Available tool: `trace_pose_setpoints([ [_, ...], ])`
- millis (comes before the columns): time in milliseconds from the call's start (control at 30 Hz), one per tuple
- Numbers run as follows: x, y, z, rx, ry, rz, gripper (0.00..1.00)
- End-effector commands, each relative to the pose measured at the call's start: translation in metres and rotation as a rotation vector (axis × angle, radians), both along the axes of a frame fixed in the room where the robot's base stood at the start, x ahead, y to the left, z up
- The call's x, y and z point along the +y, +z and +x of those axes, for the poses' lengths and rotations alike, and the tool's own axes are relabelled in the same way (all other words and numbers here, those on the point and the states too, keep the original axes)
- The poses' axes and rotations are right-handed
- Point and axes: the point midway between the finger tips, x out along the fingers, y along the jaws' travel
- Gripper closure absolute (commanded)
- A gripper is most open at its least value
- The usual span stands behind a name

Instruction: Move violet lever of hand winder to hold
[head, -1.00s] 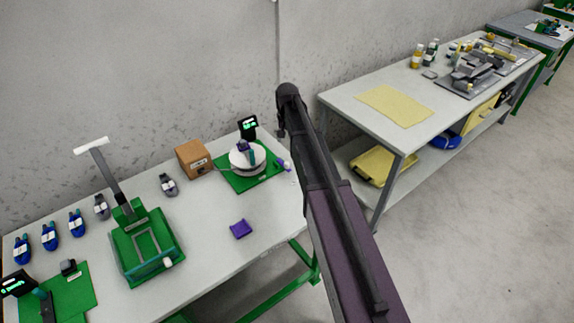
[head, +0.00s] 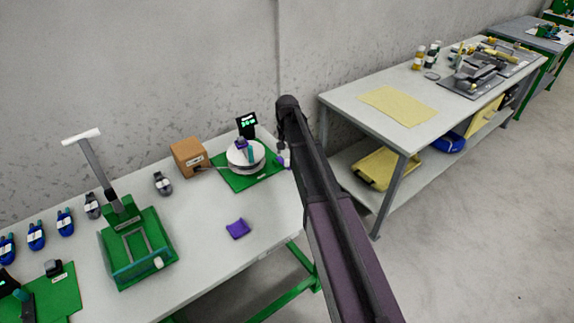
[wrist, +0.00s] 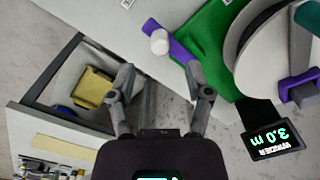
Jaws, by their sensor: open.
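The hand winder has a green base (head: 239,182), a white drum (head: 246,154) and a black display (head: 246,125). In the wrist view its drum (wrist: 262,50) is at the upper right, and the display (wrist: 272,135) reads 3.0 m. The violet lever (wrist: 181,52) with a white knob (wrist: 160,42) sticks out from the base edge. In the head view the lever (head: 284,161) is beside my arm and partly hidden. My gripper (wrist: 160,68) is open and empty, its fingertips apart on either side of the knob's line, just short of the lever. The head view does not show the fingers clearly.
A cardboard box (head: 189,156) stands left of the winder, and a violet piece (head: 238,228) lies in front. A green fixture with a tall handle (head: 137,249) is farther left. A second table (head: 435,100) is at right, with a floor gap between.

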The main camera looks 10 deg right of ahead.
Motion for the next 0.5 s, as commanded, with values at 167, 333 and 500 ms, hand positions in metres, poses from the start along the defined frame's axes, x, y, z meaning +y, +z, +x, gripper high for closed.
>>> trace_pose_setpoints([
  [167, 0.000, -0.018, 0.000, 0.000, 0.000, 0.000, 0.35],
  [333, 0.000, -0.030, 0.000, 0.000, 0.000, 0.000, 0.35],
  [500, 0.000, -0.041, 0.000, 0.000, 0.000, 0.000, 0.35],
])
